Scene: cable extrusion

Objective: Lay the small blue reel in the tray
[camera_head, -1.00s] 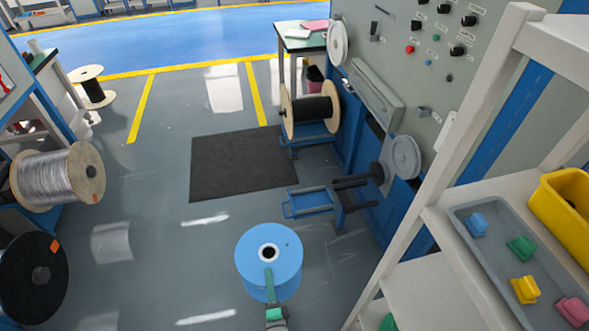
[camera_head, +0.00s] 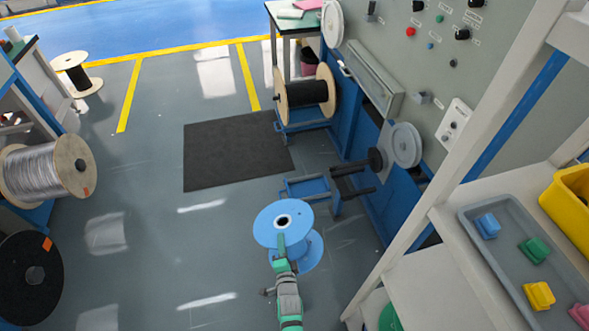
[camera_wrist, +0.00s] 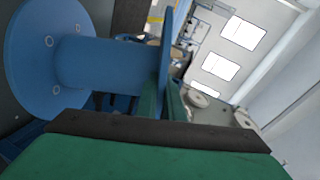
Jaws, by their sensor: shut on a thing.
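The blue reel (camera_head: 296,244) has two round flanges and a thick core, and stands tilted in the lower middle of the head view. My gripper (camera_head: 281,246) is shut on the edge of its near flange. In the wrist view, the reel's core (camera_wrist: 112,64) and far flange (camera_wrist: 42,50) show at left, with the held flange seen edge-on between the green fingers (camera_wrist: 166,98). A grey tray (camera_head: 505,262) lies on the white shelf at right, well apart from the reel. It holds several small coloured pieces, including a blue one (camera_head: 487,226).
A white shelf post (camera_head: 492,120) stands between the reel and the tray. A yellow bin (camera_head: 570,200) is beside the tray. The machine with a blue frame (camera_head: 310,190) is behind the reel. Wire reels (camera_head: 45,168) stand at left; the floor between is open.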

